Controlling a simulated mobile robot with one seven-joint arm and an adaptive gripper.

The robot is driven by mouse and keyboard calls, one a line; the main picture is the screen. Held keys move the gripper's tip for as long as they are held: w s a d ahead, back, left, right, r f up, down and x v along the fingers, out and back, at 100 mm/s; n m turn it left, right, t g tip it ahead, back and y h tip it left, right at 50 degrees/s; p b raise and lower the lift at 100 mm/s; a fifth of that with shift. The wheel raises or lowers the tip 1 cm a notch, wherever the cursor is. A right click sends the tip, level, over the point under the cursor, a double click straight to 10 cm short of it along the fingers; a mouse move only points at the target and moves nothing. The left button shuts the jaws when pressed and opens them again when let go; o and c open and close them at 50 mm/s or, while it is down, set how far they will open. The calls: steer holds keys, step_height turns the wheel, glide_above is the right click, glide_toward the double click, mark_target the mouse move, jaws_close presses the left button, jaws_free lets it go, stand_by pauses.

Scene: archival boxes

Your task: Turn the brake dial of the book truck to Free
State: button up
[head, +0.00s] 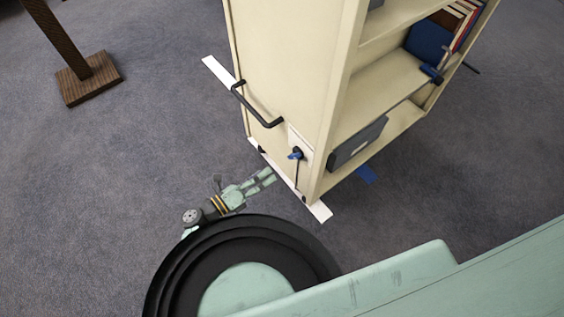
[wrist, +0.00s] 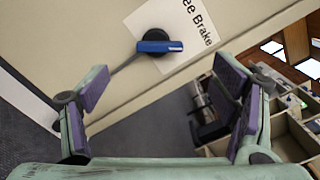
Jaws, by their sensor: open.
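The book truck (head: 290,60) is a cream shelf unit with its end panel towards me. Its brake dial (head: 296,154) sits low on that panel, on a white label plate. In the wrist view the dial (wrist: 160,46) has a round black base and a blue bar whose end points right, towards the word Brake on the label (wrist: 200,22). The label's left part is cut off by the frame, leaving "ee Brake". My gripper (head: 266,178) is open and empty, apart from the dial. In the wrist view its purple-padded fingers (wrist: 161,66) stand wide on either side below the dial.
A black handle (head: 258,108) sticks out from the end panel above the dial. White tape (head: 317,210) lies on the carpet along the truck's base. Books (head: 465,25) and a grey box (head: 358,143) stand on the shelves. A wooden post (head: 88,75) stands at the far left.

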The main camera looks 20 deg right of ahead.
mark_target(292, 158)
steer(key=p+x, duration=0.1)
steer(key=x, duration=0.2)
steer(key=p+x, duration=0.1)
steer(key=x, duration=0.6)
steer(key=shift+s+d+f+p, duration=0.1)
steer(key=shift+d+f+p, duration=0.15)
steer(key=shift+d+p, duration=0.2)
steer(key=shift+c, duration=0.6)
steer(key=c, duration=1)
steer(key=shift+c, duration=0.2)
